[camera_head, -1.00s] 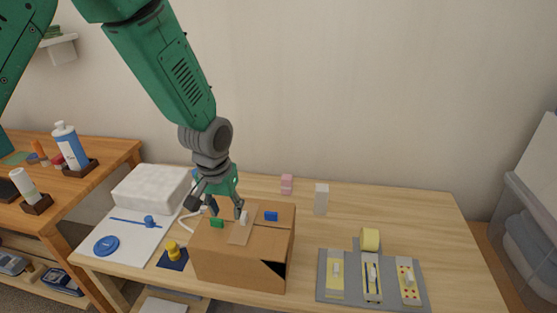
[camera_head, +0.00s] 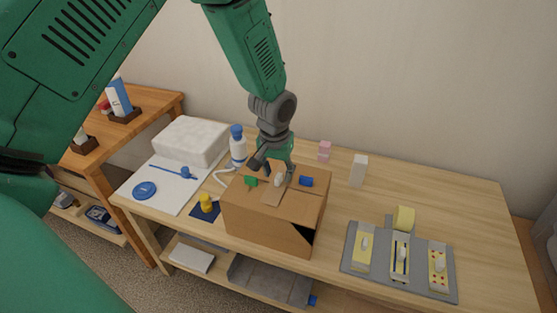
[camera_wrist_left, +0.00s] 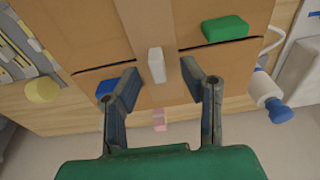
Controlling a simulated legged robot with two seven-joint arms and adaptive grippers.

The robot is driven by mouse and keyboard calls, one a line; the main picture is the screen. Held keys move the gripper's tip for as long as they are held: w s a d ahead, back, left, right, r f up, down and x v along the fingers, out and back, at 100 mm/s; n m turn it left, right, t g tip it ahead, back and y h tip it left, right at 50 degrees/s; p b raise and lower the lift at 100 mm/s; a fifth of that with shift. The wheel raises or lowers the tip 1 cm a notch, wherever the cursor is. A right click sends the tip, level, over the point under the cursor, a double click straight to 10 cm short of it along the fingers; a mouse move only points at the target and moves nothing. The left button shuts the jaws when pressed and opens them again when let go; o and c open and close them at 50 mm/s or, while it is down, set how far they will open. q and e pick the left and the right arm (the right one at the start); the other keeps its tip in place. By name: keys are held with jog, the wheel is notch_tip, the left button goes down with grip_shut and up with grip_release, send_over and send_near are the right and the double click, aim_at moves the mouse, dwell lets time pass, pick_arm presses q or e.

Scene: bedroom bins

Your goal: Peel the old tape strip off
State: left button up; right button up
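A brown cardboard box (camera_head: 262,218) stands on the wooden table. A tan tape strip (camera_head: 272,197) runs over the seam of its top, with a white tab (camera_head: 279,180) standing on it; strip (camera_wrist_left: 150,25) and tab (camera_wrist_left: 156,65) also show in the left wrist view. My left gripper (camera_head: 274,173) is over the box top from behind. In the wrist view its fingers (camera_wrist_left: 160,74) are apart, one on each side of the strip, with the tab between or just beyond the tips. Contact with the tab cannot be told. My right gripper is not in view.
A green block (camera_head: 251,182) and a blue block (camera_head: 306,181) sit on the box top beside the strip. A grey tray (camera_head: 376,259) with dispensers is at right. A white-and-blue bottle (camera_head: 238,146) stands behind the box at left. The table's far right is clear.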

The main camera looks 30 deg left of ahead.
pick_arm(q)
jog(key=shift+w+f, duration=0.1)
jog(key=shift+f, duration=0.95)
jog(key=shift+d, duration=0.15)
grip_shut()
jog(key=shift+r+p, duration=0.3)
jog(key=shift+r, duration=0.1)
